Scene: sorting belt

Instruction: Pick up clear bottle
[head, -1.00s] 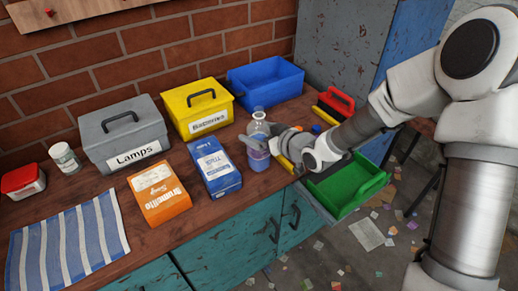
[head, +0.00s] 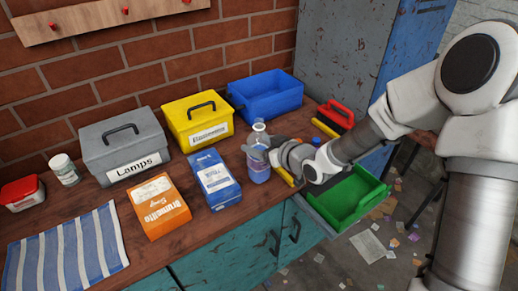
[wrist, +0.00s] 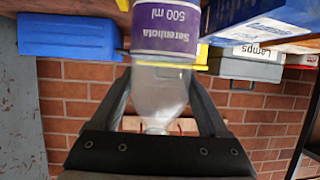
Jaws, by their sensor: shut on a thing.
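The clear bottle (head: 258,168), with a purple label and a pale cap, stands upright on the wooden bench right of the blue-and-white box. My gripper (head: 260,152) reaches it from the right and is shut around its upper part. In the wrist view the bottle (wrist: 160,92) appears upside down between the two fingers of my gripper (wrist: 162,78), and its label reads 500 ml. Its base is partly out of the wrist view. I cannot see a clear gap under the bottle.
The blue-and-white box (head: 215,180) and orange box (head: 158,207) stand left of the bottle. Behind are the grey Lamps box (head: 125,148), yellow box (head: 198,125) and blue bin (head: 266,97). A green tray (head: 352,200) sits right, at the bench end.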

